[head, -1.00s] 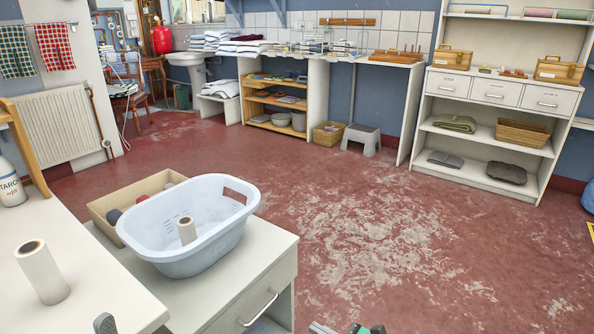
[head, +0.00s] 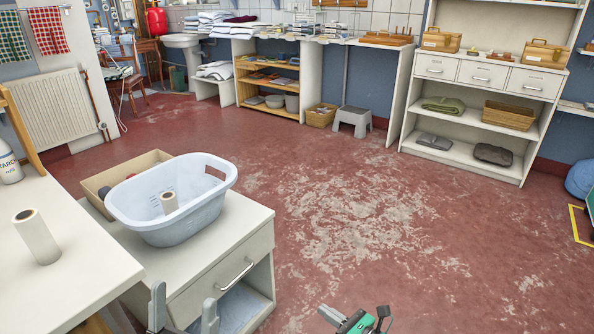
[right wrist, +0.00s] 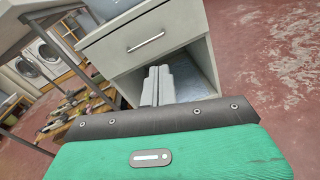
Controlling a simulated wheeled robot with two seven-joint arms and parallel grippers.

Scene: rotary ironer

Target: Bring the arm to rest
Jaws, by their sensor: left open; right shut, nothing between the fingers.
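My left gripper (head: 183,295) is at the bottom of the head view, in front of the white drawer cabinet (head: 222,262). Its two grey fingers point up and stand apart, with nothing between them. My right gripper (head: 330,316) is at the bottom middle of the head view, over the red floor, partly cut off by the frame edge. In the right wrist view its grey fingers (right wrist: 158,84) are together and empty, seen against the open lower bay of the cabinet; I cannot tell the gap to it.
A pale blue basin (head: 190,228) holding a small roll stands on the cabinet, beside a cardboard box (head: 97,187). A white table (head: 75,275) with a roll (head: 37,238) and a bottle is at left. Open red floor (head: 350,215) lies to the right; shelves line the back.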

